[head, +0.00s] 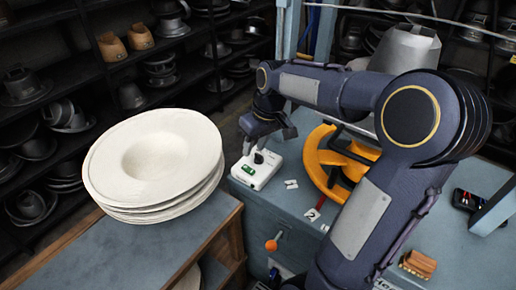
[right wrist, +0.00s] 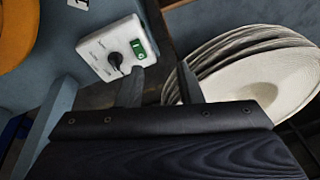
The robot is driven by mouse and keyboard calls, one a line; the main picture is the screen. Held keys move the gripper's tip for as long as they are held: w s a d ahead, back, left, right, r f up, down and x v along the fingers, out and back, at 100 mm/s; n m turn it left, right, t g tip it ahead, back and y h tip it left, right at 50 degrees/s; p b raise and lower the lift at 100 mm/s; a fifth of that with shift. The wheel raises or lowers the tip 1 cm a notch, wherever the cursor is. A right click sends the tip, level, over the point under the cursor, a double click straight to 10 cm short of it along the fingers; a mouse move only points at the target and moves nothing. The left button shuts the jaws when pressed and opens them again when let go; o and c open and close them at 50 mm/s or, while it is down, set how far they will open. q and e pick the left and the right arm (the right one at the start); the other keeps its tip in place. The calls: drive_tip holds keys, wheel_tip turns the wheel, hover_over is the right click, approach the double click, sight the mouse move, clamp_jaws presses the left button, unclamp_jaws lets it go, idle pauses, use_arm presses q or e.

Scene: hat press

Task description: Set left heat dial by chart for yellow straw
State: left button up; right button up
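A white control box (head: 256,169) with a black dial knob (head: 258,157) and a green switch sits at the near left corner of the blue-grey bench. In the right wrist view the knob (right wrist: 115,60) has small labels around it, too small to read, and the green switch (right wrist: 138,48) is beside it. My right gripper (head: 284,133) is just above and behind the box. Its two fingers (right wrist: 158,70) are apart with nothing between them, the left one close to the knob. My left gripper is not in view. I cannot make out a chart.
A stack of cream hats (head: 160,165) lies on a side table left of the box. A yellow-orange curved part (head: 325,160) and a grey metal hat form (head: 405,48) stand to the right. A brush (head: 418,264) lies on the bench. Shelves of dark hats line the back.

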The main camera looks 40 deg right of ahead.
sight(259, 155)
drive_tip(key=w+d+f, duration=0.2)
drive_tip(key=w+d+f+g+h, duration=0.1)
drive_tip(key=w+d+f, duration=0.1)
drive_tip(key=w+d, duration=0.1)
drive_tip(key=w+d+f+n+g+p, duration=0.1)
drive_tip(key=w+d+f, duration=0.1)
drive_tip(key=w+d, duration=0.1)
drive_tip(key=shift+w+f, duration=0.25)
drive_tip(key=shift+f, duration=0.05)
wheel_tip(259, 155, down, 7)
drive_tip(key=shift+d+r+p, duration=0.1)
drive_tip(key=shift+r+p, duration=0.05)
drive_tip(key=shift+p, duration=0.35)
drive_tip(key=shift+f, duration=0.6)
clamp_jaws()
